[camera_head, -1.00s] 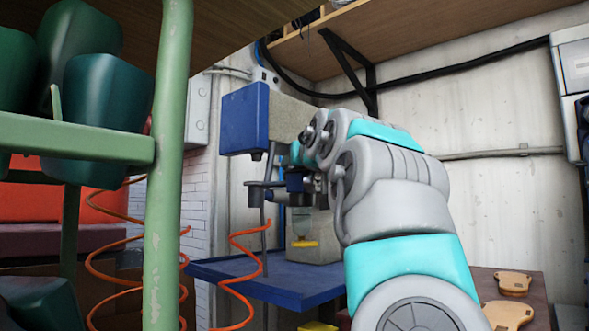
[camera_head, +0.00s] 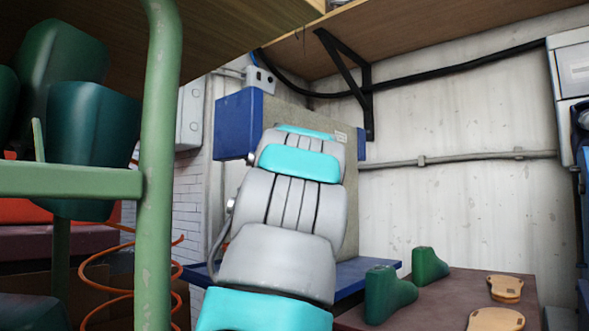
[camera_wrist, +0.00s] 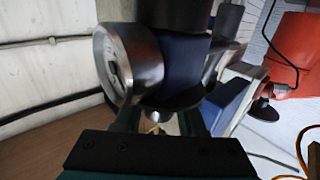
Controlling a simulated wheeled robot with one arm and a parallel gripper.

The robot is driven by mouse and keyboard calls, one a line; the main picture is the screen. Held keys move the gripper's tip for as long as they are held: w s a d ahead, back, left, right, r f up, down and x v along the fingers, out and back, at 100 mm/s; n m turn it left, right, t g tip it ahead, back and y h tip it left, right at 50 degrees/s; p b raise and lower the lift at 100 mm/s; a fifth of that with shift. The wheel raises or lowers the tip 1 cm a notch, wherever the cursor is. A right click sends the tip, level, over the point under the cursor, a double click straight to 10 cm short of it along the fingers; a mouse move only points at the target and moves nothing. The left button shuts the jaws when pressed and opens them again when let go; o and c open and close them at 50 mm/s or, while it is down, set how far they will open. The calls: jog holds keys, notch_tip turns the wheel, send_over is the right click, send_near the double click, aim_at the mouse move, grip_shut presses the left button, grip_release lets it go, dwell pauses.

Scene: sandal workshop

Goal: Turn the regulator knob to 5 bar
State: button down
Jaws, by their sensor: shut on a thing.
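The regulator fills the upper middle of the wrist view. Its dark blue body (camera_wrist: 183,68) has a round metal-rimmed pressure gauge (camera_wrist: 116,65) on the left, its face turned too steeply to read. A black cylinder sits above the body. My gripper (camera_wrist: 160,118) is close under the regulator, with dark green fingers to either side, shut on what appears to be the regulator knob. The knob is mostly hidden, so its turn cannot be read. In the head view my arm covers the regulator and gripper.
A blue box-shaped machine part (camera_head: 238,124) stands behind my arm. Green shoe lasts (camera_head: 388,293) and tan soles (camera_head: 505,289) are on the brown table at right. A green rack post (camera_head: 155,200) rises at left, beside an orange coiled hose (camera_head: 105,281).

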jog(key=shift+d+f, duration=0.1)
jog(key=shift+f, duration=0.05)
jog(key=c, duration=0.5)
grip_release()
jog(key=shift+s, duration=0.1)
jog(key=s+b, duration=0.2)
jog(key=s, duration=0.5)
jog(key=shift+s+d, duration=0.2)
jog(key=shift+s, duration=0.15)
